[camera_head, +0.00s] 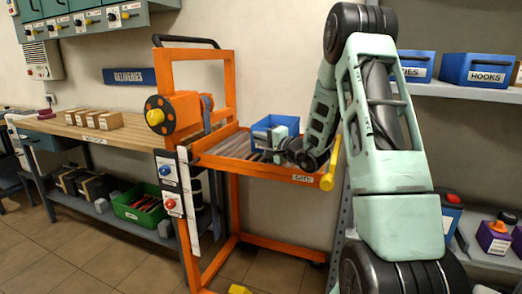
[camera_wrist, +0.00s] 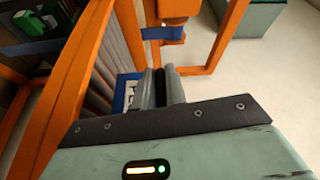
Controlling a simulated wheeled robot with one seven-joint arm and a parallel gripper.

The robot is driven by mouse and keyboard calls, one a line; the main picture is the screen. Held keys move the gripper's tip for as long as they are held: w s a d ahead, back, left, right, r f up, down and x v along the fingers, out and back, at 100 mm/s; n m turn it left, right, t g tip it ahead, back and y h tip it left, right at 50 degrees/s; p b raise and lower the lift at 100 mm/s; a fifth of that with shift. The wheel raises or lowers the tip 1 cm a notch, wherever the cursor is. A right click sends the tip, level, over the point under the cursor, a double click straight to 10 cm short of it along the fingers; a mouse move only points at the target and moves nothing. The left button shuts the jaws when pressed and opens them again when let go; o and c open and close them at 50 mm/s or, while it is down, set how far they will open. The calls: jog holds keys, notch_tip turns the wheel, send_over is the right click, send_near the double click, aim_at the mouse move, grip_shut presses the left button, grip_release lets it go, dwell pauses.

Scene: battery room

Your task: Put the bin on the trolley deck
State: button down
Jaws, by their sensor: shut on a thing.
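The blue bin (camera_head: 261,134) is at the orange trolley's roller deck (camera_head: 231,147), near its middle in the head view. It looks level, but I cannot tell whether it rests on the rollers or hangs just above them. My gripper (camera_head: 279,140) is shut on the bin's near wall. In the wrist view, my gripper's two grey fingers (camera_wrist: 163,84) are close together, and a blue strip of the bin with a white label (camera_wrist: 128,92) shows left of them. The fingers and palm hide most of the bin there.
The deck's front edge carries a GATE label (camera_head: 303,178) and a yellow handle (camera_head: 329,168). The trolley's tall orange frame (camera_head: 232,75) rises behind left. A wooden bench (camera_head: 75,122) stands left. Shelves with blue bins (camera_head: 477,70) stand right, behind my arm.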

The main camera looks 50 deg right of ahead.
jog(key=shift+f, duration=1.9)
jog(key=c, duration=1.4)
grip_release()
jog(key=shift+c, duration=0.2)
jog(key=shift+s, duration=0.15)
